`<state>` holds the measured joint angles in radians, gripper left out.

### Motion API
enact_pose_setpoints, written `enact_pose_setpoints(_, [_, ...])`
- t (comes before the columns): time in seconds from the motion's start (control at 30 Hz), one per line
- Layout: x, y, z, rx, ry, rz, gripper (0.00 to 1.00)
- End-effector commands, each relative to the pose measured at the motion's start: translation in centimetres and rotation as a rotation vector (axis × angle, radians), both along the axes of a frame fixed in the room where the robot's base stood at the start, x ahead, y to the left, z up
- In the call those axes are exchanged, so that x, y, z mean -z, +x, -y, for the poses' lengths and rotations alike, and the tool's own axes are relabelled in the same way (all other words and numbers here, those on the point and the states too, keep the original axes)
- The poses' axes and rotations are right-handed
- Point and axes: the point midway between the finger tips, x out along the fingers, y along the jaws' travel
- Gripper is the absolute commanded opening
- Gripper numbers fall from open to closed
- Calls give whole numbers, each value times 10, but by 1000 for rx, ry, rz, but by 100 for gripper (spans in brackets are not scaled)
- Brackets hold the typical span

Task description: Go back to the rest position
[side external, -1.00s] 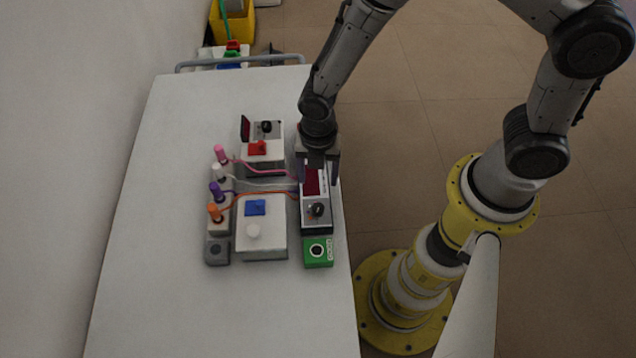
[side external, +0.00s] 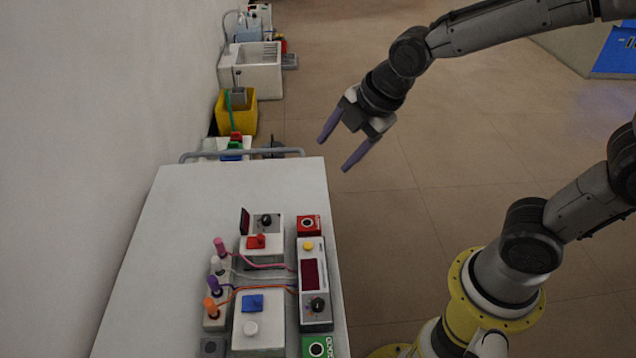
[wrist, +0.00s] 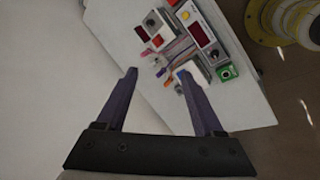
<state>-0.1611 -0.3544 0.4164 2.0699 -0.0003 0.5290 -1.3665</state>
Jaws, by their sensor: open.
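My gripper (side external: 343,155) is open and empty, with two purple fingers spread apart. In the side external view it hangs in the air, up and to the right of the table's far end, clear of the devices. In the wrist view my gripper (wrist: 165,100) shows both fingers with nothing between them in their grip; the table lies beyond. The white table (side external: 165,240) bears a row of devices: a grey meter box (side external: 313,285) with a dark red display, a red button box (side external: 309,225), a green button box (side external: 317,345) and a white box with a blue switch (side external: 253,303).
Pink, white, purple and orange plugs (side external: 211,306) stand on the table with wires running to the meter box. A yellow bin (side external: 238,118) and a white cabinet (side external: 250,75) stand beyond the table's far end. A wall borders the left; open floor lies right.

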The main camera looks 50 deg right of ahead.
Motion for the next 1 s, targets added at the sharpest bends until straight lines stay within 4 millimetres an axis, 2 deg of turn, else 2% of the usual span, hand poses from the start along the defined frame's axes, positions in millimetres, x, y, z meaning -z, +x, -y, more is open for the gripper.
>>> enact_pose_setpoints(0.03, [-25, -17, 14, 118, 53, 41, 69])
enact_pose_setpoints(0.1, [-48, -44, 29, 297, 139, 74, 69])
enact_pose_setpoints(0.2, [-66, -83, 44, 538, 266, 99, 69])
enact_pose_setpoints(0.3, [-70, -118, 52, 765, 393, 103, 69])
enact_pose_setpoints(0.43, [-60, -150, 55, 1023, 524, 58, 69])
enact_pose_setpoints(0.57, [-44, -167, 55, 1223, 590, -16, 69])
enact_pose_setpoints(0.7, [-41, -171, 54, 1337, 633, -43, 69])
enact_pose_setpoints(1.0, [-41, -171, 54, 1360, 645, -45, 69])
